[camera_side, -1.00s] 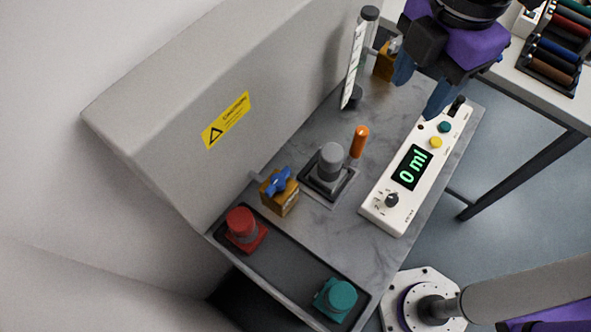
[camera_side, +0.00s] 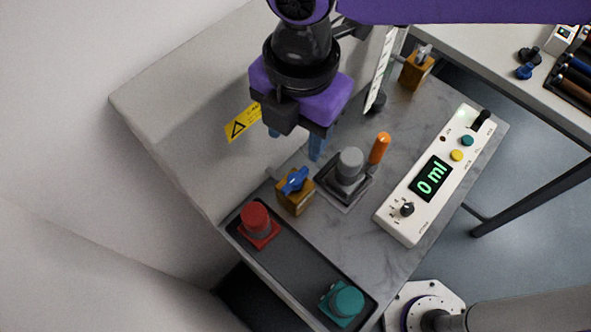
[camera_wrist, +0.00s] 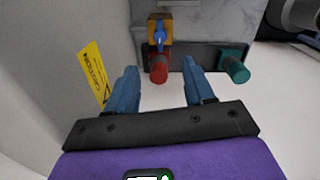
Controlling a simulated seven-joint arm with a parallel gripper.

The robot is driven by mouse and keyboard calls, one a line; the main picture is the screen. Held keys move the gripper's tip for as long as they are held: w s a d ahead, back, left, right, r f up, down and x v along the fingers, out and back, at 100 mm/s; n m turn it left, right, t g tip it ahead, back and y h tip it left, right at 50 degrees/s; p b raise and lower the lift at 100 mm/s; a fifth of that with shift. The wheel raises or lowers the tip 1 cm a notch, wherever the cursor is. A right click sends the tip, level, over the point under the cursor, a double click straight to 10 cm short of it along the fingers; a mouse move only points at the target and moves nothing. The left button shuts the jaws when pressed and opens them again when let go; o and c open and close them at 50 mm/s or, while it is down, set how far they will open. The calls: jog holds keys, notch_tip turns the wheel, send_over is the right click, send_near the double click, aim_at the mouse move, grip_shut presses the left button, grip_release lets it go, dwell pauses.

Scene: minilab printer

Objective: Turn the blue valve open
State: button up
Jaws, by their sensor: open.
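My gripper (camera_side: 296,143) is open and empty, with two blue fingers pointing down. In the side view it hangs above and behind the valve, apart from it. In the wrist view my gripper (camera_wrist: 163,84) has a wide gap between its fingers.
A red knob (camera_side: 256,222) and a teal knob (camera_side: 342,302) sit in a dark tray. A grey cylinder (camera_side: 350,165) and an orange-handled piece (camera_side: 380,147) stand right of the valve. A white display box (camera_side: 430,178) reads 0 ml. A grey wall panel rises behind.

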aim_at(295, 178)
notch_tip(295, 178, down, 13)
jog(key=shift+w+a+f, duration=0.1)
jog(key=shift+w, duration=0.05)
jog(key=shift+c, duration=0.4)
grip_shut()
